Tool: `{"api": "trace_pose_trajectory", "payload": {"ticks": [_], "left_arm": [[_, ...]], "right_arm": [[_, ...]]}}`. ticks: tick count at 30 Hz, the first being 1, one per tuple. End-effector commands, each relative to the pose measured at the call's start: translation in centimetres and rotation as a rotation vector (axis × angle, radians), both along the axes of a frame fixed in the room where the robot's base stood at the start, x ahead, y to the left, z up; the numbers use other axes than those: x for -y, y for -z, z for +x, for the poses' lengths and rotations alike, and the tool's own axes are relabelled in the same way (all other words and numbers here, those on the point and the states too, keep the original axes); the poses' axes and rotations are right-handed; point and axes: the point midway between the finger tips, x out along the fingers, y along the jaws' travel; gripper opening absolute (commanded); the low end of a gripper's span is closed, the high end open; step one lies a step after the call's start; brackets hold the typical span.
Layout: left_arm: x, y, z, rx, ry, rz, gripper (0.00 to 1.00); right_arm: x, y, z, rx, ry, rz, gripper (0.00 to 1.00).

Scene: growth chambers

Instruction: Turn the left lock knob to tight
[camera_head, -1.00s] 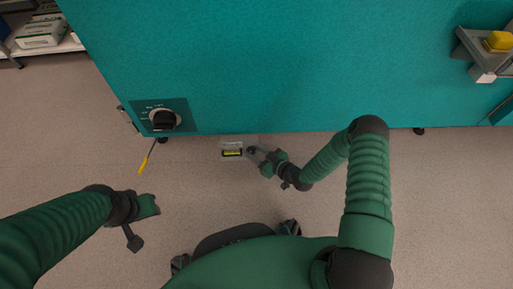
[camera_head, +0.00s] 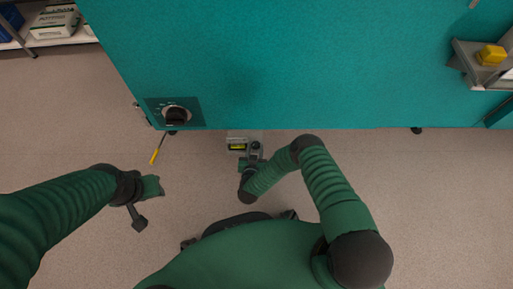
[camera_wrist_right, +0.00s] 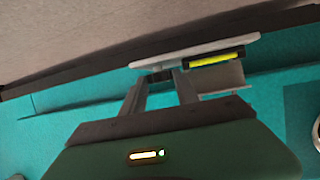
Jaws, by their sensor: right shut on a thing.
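A round black knob (camera_head: 176,115) in a pale ring sits on a dark labelled panel at the left of the teal cabinet. Its labels are too small to read. A grey bracket (camera_head: 238,138) with a yellow-green strip sticks out at the cabinet's lower edge; it also shows in the right wrist view (camera_wrist_right: 195,48). My right gripper (camera_head: 254,147) is at this bracket, apart from the panel knob. In the wrist view its fingers (camera_wrist_right: 160,82) close on a small dark part under the bracket, mostly hidden. My left gripper (camera_head: 152,187) hangs low at the left, touching nothing visible.
The teal cabinet (camera_head: 300,70) fills the upper middle. A yellow-handled tool (camera_head: 156,154) is below the knob panel. A grey shelf (camera_head: 476,70) with a yellow block (camera_head: 491,54) juts out at right. Boxes (camera_head: 54,25) stand at upper left. The floor between the arms is clear.

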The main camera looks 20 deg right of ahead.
Motion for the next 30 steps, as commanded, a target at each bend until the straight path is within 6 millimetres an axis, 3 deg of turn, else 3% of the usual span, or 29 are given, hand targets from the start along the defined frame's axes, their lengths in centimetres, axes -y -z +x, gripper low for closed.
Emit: {"api": "trace_pose_trajectory", "payload": {"ticks": [9, 23, 24, 28, 30], "left_arm": [[0.0, -0.17, 0.0, 0.0, 0.0, 0.0, 0.37], [0.0, -0.17, 0.0, 0.0, 0.0, 0.0, 0.37], [0.0, -0.18, 0.01, 0.0, 0.0, 0.0, 0.37], [0.0, -0.17, 0.0, 0.0, 0.0, 0.0, 0.37], [0.0, -0.17, 0.0, 0.0, 0.0, 0.0, 0.37]], "right_arm": [[-0.25, -0.08, 0.21, 0.004, 0.099, 0.001, 0.0], [-0.18, -0.13, 0.33, 0.006, 0.115, 0.0, 0.0], [-0.17, -0.13, 0.34, 0.006, 0.115, 0.0, 0.39], [-0.2, -0.11, 0.32, 0.005, 0.114, 0.001, 0.56], [-0.25, -0.09, 0.31, 0.004, 0.113, 0.001, 0.58]]}}
